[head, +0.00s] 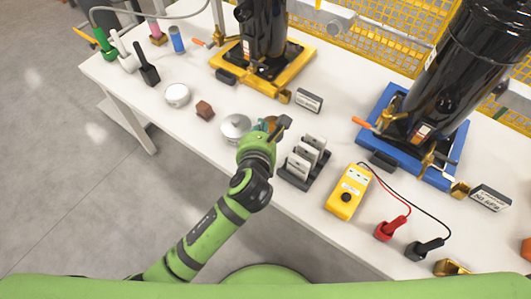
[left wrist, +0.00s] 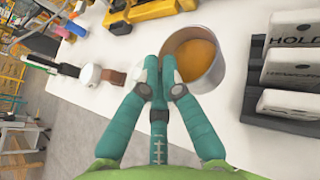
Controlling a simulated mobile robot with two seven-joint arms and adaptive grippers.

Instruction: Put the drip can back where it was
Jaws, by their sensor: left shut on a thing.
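The drip can is an open metal can with orange liquid inside. In the left wrist view the can (left wrist: 213,79) stands just beyond my fingers, its near-left wall at the fingertips. In the head view only a small orange-brown part of the can (head: 270,121) shows behind my gripper. My left gripper (head: 268,131) is over the front of the white table. In the left wrist view its two teal fingers (left wrist: 158,66) are closed together on the can's wall. I cannot tell whether the can's base touches the table. My right gripper is not in view.
A silver round tin (head: 235,127) is close left of my gripper, then a brown block (head: 204,110) and a white round tin (head: 177,95). A dark rack of tags (head: 304,163) and a yellow meter (head: 348,192) are to the right. Compressors on yellow (head: 288,55) and blue (head: 375,130) bases stand behind.

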